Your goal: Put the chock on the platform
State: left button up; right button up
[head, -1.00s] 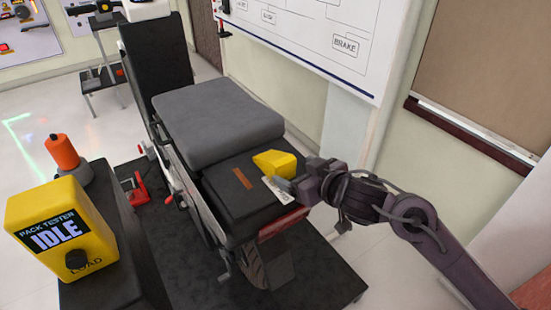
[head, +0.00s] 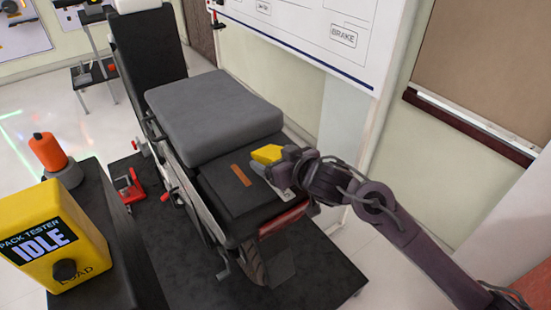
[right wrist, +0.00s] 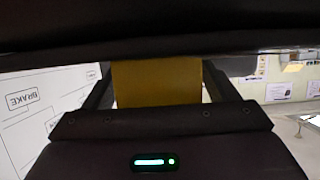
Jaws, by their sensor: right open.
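The yellow chock (head: 266,153) lies on the black box-like surface in front of the grey seat cushion. My right gripper (head: 281,170) is at the chock and hides its right part in the head view. In the right wrist view the chock (right wrist: 157,83) shows between the two dark fingers of my open right gripper (right wrist: 155,92). Whether the fingers touch it cannot be told. A dark flat platform (head: 315,275) lies on the floor under the wheeled chair. My left gripper is not in view.
The chair's grey cushion (head: 212,115) rises behind the chock. A yellow pack tester (head: 52,240) reading IDLE stands on a dark stand at left, near an orange-topped item (head: 47,150). A whiteboard (head: 310,35) hangs behind.

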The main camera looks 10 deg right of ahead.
jog(key=c, duration=1.1)
jog(key=shift+r, duration=0.1)
jog(key=c, duration=0.3)
